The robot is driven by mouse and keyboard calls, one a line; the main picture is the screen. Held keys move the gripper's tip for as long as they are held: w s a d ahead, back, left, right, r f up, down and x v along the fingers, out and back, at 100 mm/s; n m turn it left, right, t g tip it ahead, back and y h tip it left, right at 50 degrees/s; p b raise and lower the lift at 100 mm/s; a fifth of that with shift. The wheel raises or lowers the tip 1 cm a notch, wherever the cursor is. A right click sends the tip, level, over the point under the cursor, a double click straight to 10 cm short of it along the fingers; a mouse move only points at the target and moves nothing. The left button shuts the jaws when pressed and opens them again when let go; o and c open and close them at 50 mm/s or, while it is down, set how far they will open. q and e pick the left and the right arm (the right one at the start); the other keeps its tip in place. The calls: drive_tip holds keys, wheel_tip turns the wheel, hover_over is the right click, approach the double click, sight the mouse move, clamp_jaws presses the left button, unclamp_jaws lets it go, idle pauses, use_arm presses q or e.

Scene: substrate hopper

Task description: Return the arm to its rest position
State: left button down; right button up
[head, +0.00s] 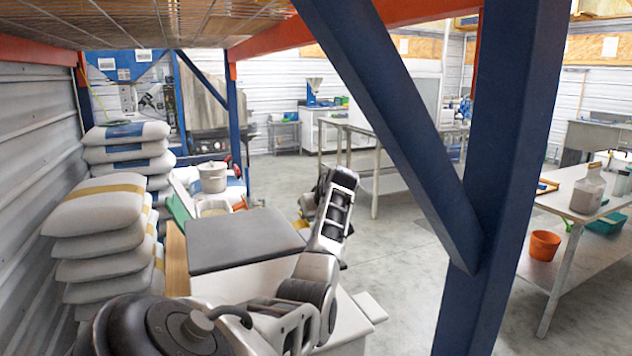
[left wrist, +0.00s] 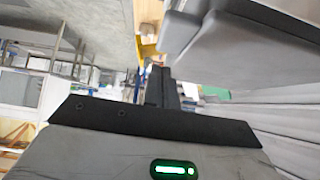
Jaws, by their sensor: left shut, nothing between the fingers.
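My left arm (head: 318,278) enters the head view at the bottom and bends upward beside the grey-lidded white bin (head: 245,238). Its forearm stands raised at the bin's right side and hides most of the left gripper. In the left wrist view the left gripper (left wrist: 160,78) shows end-on as dark fingers close together, with nothing held between them. The grey lid's edge (left wrist: 235,45) shows to the right of the fingers in that view, apart from them. My right arm and right gripper are not in view.
A blue rack post with a diagonal brace (head: 500,180) stands close on the right. Stacked sacks (head: 105,240) line the left wall. A pot (head: 212,177) stands behind the bin. A table with an orange bucket (head: 544,245) is at right. The middle floor (head: 390,250) is clear.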

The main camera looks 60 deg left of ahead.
use_arm(q)
drive_tip(key=shift+b+v, duration=0.75)
drive_tip(key=shift+v, duration=0.5)
drive_tip(key=b+v, duration=0.1)
drive_tip(key=v, duration=0.7)
drive_tip(key=shift+a+r, duration=0.25)
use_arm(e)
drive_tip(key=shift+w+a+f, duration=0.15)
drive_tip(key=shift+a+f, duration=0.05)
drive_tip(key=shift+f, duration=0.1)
use_arm(q)
drive_tip(key=shift+s, duration=0.2)
